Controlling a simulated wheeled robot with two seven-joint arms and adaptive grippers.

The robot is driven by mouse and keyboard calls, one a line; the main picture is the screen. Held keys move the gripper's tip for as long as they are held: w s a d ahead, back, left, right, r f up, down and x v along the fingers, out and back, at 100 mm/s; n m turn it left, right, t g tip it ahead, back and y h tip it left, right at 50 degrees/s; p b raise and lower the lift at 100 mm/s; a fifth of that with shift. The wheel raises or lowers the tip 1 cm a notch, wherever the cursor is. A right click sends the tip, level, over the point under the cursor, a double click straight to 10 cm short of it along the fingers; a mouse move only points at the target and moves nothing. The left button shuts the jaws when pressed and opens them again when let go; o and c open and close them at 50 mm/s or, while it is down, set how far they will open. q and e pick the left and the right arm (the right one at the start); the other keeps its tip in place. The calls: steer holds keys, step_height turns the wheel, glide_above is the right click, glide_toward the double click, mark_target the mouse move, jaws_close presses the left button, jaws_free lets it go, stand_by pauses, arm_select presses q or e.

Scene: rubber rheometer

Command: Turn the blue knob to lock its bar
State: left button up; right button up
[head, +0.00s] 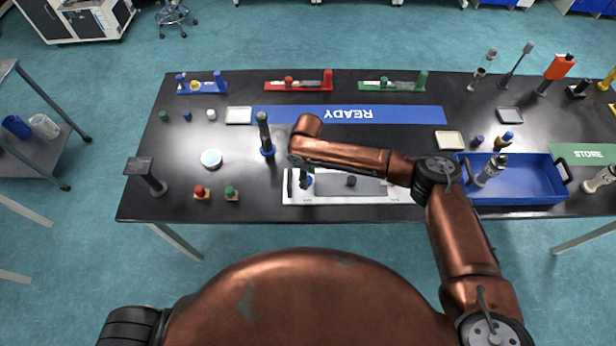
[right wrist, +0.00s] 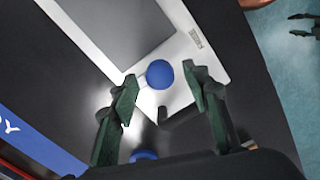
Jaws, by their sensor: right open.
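The blue knob (head: 309,181) sits at the left end of a white-framed plate (head: 296,199) with a grey panel, near the table's front edge. In the right wrist view the round blue knob (right wrist: 160,74) stands at the plate's corner. My right gripper (head: 299,182) is open over that end. In the right wrist view its two fingers (right wrist: 166,90) are apart, with the knob between and just beyond their tips; I see no contact. The bar is not clearly visible. What looks like my left gripper (right wrist: 304,25) shows at that view's right edge, its fingers apart.
A blue-collared dark post (head: 266,138) stands close left of my right gripper. Small red (head: 201,191) and green (head: 231,193) knobs sit left. A blue tray (head: 535,180) with bottles is right. The blue READY strip (head: 400,114) lies behind.

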steer(key=shift+f, duration=0.3)
steer(key=shift+c, duration=0.5)
steer(key=c, duration=1.1)
steer(key=shift+o, duration=0.2)
